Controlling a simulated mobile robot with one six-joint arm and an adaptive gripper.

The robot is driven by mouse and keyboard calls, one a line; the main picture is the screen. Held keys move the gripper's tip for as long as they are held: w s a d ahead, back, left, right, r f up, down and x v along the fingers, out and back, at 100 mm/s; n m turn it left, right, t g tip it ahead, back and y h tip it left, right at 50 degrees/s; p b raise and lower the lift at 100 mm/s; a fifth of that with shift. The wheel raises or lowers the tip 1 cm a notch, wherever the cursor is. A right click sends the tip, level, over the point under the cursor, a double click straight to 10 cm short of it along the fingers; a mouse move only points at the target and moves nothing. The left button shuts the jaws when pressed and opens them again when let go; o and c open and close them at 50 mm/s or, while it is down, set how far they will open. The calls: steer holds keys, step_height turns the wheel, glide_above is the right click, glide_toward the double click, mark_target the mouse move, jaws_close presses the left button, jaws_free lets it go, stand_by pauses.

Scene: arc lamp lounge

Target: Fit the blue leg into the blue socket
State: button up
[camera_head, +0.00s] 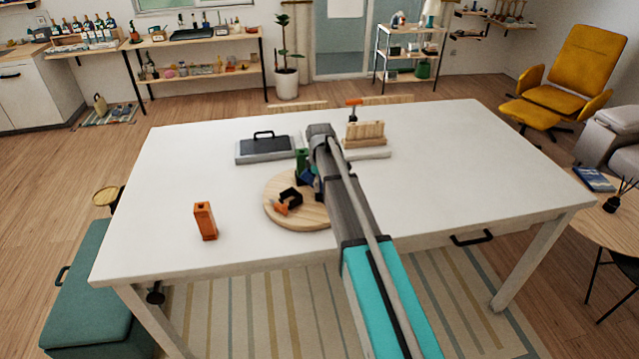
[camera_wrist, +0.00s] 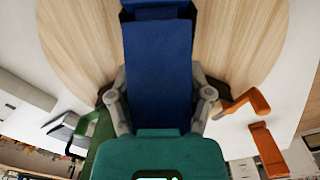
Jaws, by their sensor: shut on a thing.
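My gripper (camera_wrist: 161,101) is shut on the blue leg (camera_wrist: 158,65), with one finger on each side of it. The leg's far end meets a darker blue piece at the top edge of the wrist view, which looks like the blue socket (camera_wrist: 158,10). I cannot tell whether the leg is inside it or only in front of it. Both are over the round wooden board (camera_head: 318,216). In the head view a bit of blue (camera_head: 306,177) shows beside my arm, which hides most of the grip. An orange bracket-like piece (camera_wrist: 246,103) sits at the board's edge.
A green piece (camera_head: 301,159) is behind the board. A grey case with a black handle (camera_head: 266,149) and a wooden holder (camera_head: 364,133) stand farther back. The table's right side is clear.

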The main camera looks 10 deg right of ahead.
steer(key=shift+r, duration=0.1)
steer(key=shift+c, duration=0.2)
step_height(320, 180, up, 10)
steer(key=p, duration=1)
steer(key=shift+f, duration=0.25)
stand_by(0.6)
step_height(320, 180, down, 6)
steer(key=b, duration=0.5)
steer(key=shift+r+b, duration=0.25)
steer(key=shift+b, duration=0.05)
steer(key=shift+s, duration=0.1)
